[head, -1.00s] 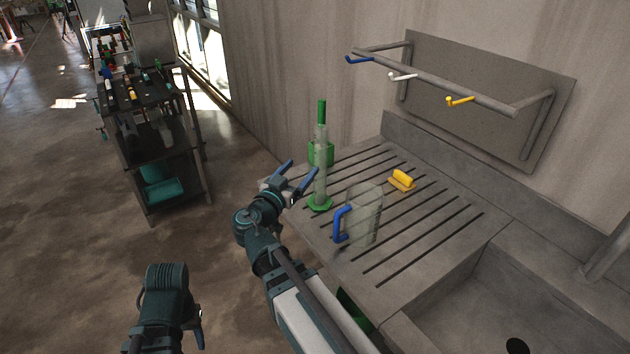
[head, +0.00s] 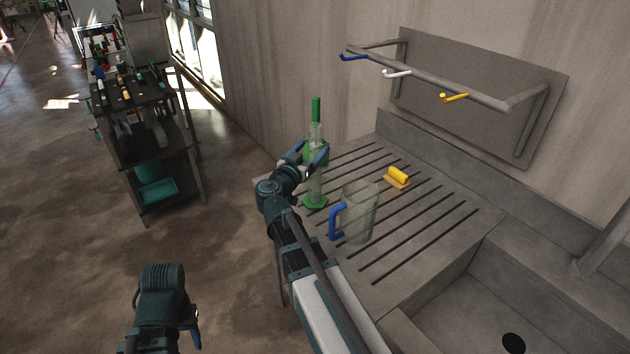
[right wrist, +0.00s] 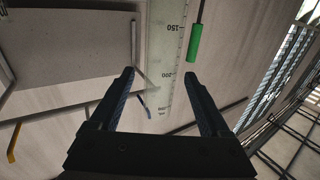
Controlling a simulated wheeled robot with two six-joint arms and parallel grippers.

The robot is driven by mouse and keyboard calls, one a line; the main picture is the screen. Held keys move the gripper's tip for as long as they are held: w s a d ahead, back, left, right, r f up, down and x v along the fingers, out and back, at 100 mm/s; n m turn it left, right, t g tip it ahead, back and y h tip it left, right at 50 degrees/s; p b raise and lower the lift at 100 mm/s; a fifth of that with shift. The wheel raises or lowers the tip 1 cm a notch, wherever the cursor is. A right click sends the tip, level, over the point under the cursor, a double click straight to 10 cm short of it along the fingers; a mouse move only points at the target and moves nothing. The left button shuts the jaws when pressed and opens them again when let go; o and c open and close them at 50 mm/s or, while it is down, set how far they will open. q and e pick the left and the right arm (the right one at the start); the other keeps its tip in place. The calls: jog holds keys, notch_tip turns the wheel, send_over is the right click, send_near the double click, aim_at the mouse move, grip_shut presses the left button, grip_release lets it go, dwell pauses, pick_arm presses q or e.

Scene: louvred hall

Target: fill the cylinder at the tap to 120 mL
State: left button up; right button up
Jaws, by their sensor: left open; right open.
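A clear measuring cylinder (head: 316,188) with a green foot stands upright on the slatted drainboard. In the right wrist view the graduated cylinder (right wrist: 166,50), with 150 and 200 marks, lies between the finger lines. My right gripper (head: 311,153) is open at the cylinder's upper part; I cannot tell whether the fingers are around it or just short of it. My left gripper (head: 190,322) is low at the left, away from the counter, mostly hidden by its own wrist; it is open. A grey pipe (head: 598,250), possibly the tap, is cut off at the right edge.
A clear jug (head: 361,215) with a blue handle stands just right of the cylinder. A green-handled item (head: 316,109) rises behind it. A sink (head: 465,315) is front right. A rail with coloured hooks (head: 440,80) hangs above.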

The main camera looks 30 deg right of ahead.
jog(key=x, duration=0.3)
grip_shut()
dwell(0.3)
